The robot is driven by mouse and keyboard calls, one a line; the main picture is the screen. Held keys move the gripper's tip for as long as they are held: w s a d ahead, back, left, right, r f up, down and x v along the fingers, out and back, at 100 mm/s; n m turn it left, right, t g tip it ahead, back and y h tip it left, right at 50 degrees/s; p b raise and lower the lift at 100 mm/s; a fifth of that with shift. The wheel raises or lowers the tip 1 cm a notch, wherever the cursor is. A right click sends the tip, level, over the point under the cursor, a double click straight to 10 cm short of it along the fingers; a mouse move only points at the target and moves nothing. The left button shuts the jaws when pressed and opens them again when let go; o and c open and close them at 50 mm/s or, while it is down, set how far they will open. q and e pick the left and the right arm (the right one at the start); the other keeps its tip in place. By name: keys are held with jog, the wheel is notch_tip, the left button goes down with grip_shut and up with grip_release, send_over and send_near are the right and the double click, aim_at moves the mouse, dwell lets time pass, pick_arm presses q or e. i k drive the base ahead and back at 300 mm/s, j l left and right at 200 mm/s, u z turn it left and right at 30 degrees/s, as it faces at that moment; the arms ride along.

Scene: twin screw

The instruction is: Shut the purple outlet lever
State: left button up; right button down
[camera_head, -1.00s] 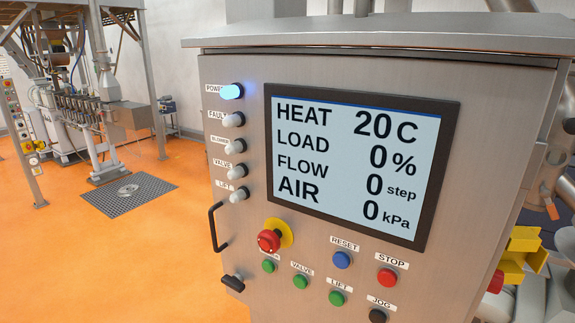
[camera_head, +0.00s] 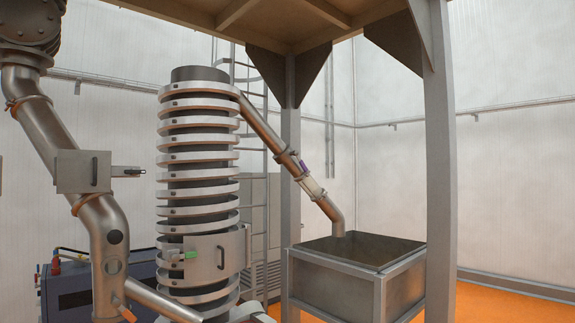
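A small purple lever (camera_head: 303,166) sits on the slanted outlet pipe (camera_head: 270,127), a little above a pale section of that pipe. The pipe runs from the top of the ringed column (camera_head: 199,190) down right to a square metal bin (camera_head: 335,277). The lever looks roughly in line with the pipe, but it is too small to tell whether it is open or shut. Neither of my grippers is in view.
A thick bent pipe (camera_head: 97,215) with a box stands at left. A steel frame post (camera_head: 437,160) stands at right, beside the bin. Orange floor (camera_head: 490,300) is open at lower right.

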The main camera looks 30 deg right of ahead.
aim_at(296, 153)
jog(key=z, duration=1)
